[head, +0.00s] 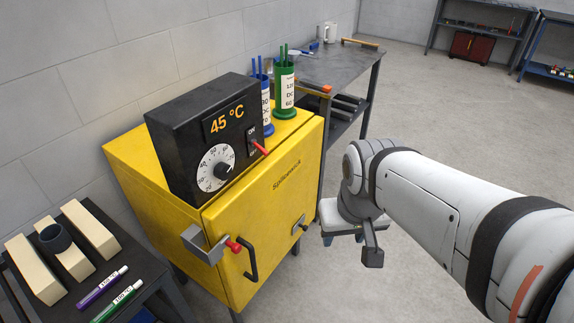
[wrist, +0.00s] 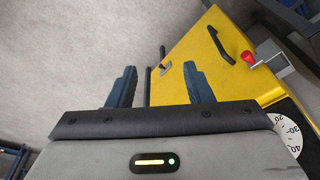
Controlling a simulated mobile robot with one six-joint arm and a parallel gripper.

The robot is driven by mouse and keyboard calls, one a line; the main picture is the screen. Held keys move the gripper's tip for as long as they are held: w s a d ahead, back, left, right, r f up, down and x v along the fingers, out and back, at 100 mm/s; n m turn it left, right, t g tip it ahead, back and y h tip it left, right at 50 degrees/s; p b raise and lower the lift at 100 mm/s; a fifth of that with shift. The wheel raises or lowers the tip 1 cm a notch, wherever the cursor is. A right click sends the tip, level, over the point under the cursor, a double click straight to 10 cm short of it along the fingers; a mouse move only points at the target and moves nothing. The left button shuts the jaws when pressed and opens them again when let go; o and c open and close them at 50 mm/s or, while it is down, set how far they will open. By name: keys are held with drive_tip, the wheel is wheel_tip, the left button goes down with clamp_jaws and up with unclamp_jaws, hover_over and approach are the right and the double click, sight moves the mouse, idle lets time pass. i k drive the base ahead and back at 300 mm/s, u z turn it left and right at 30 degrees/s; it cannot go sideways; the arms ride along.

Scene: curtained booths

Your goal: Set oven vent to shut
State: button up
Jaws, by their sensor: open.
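The yellow oven (head: 262,200) stands left of my arm in the head view, its door closed. A small grey plate with a dark-tipped lever (head: 298,225) sits on the right part of its front. This may be the vent control; its markings are too small to read. It also shows in the wrist view (wrist: 165,69), beyond my fingertips and between them. My gripper (head: 342,239) is right of the plate, apart from it. In the wrist view my gripper (wrist: 159,78) has its two blue fingers spread, with nothing between them.
A black control box (head: 176,143) on the oven reads 45 °C and carries a dial and red switch. A red-knobbed latch (head: 233,246) and black handle (head: 252,263) project from the front. Green and blue holders (head: 285,92) stand behind. The floor (head: 420,120) around my arm is clear.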

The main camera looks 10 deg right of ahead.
sight(305, 227)
drive_tip(key=z, duration=2.9)
drive_tip(key=k, duration=0.65)
drive_tip(key=u, duration=1.65)
drive_tip(key=i, duration=1)
drive_tip(key=u, duration=0.05)
